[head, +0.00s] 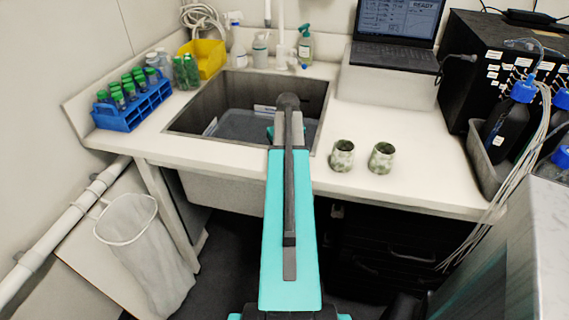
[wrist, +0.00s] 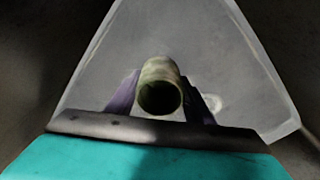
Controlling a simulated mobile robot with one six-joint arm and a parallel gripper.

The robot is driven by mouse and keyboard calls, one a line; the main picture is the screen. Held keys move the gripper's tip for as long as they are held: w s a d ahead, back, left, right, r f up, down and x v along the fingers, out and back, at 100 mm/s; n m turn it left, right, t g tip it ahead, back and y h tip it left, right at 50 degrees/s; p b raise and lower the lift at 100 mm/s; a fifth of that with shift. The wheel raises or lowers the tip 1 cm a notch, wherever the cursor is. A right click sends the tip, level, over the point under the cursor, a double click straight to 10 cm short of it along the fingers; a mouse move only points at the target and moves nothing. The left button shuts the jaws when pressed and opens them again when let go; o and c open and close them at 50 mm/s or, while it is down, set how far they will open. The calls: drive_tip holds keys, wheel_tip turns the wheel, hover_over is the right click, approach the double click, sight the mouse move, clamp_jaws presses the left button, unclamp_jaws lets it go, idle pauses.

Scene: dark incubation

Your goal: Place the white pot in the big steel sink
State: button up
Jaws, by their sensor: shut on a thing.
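The big steel sink (head: 240,85) is set into the white counter, with a grey tray (head: 238,124) on its floor. My arm reaches over its front edge and hides my gripper in the head view. In the wrist view, my gripper (wrist: 160,97) has its purple fingers on both sides of a pale, mottled greenish pot (wrist: 158,68) and is shut on it. The pot's dark open mouth faces the camera. It is over the pale tray (wrist: 235,60) inside the sink; whether it touches the tray I cannot tell.
Two similar mottled pots (head: 342,156) (head: 381,158) stand on the counter right of the sink. A blue rack (head: 135,108) of green-capped bottles and a yellow bin (head: 207,58) are left. Spray bottles (head: 305,45) stand behind; a laptop (head: 398,55) is at right.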

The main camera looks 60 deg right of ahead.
drive_tip(key=shift+f, duration=1.6)
drive_tip(key=shift+f, duration=0.1)
drive_tip(key=o, duration=1.2)
wheel_tip(320, 180, up, 12)
drive_tip(key=s, duration=0.1)
drive_tip(key=shift+a, duration=0.45)
